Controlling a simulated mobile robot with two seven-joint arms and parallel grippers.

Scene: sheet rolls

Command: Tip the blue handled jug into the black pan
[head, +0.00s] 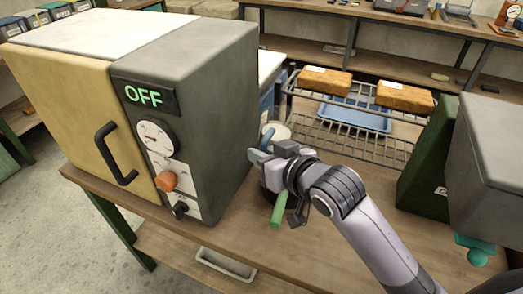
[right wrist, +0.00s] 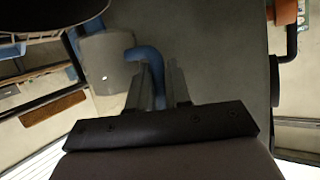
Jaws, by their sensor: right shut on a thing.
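The jug has a blue handle, which shows in the head view (head: 267,138) beside the oven. My right gripper (head: 258,155) is shut on that handle. In the right wrist view the blue handle (right wrist: 147,56) passes between the two fingers, with the grey jug body (right wrist: 103,62) beside it. A pale round part of the jug (head: 279,131) shows behind my gripper. The black pan (head: 268,192), with a green handle (head: 278,212), is on the table, mostly hidden by my right wrist. A dark rounded edge, probably the pan (right wrist: 45,12), fills the top left of the wrist view. My left gripper is out of view.
A large oven (head: 205,110) reading OFF stands close left of my gripper. A wire rack (head: 370,140) with two loaves (head: 405,97) and a blue tray (head: 352,116) is behind. A green and grey box (head: 425,165) stands right. The table front (head: 240,235) is clear.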

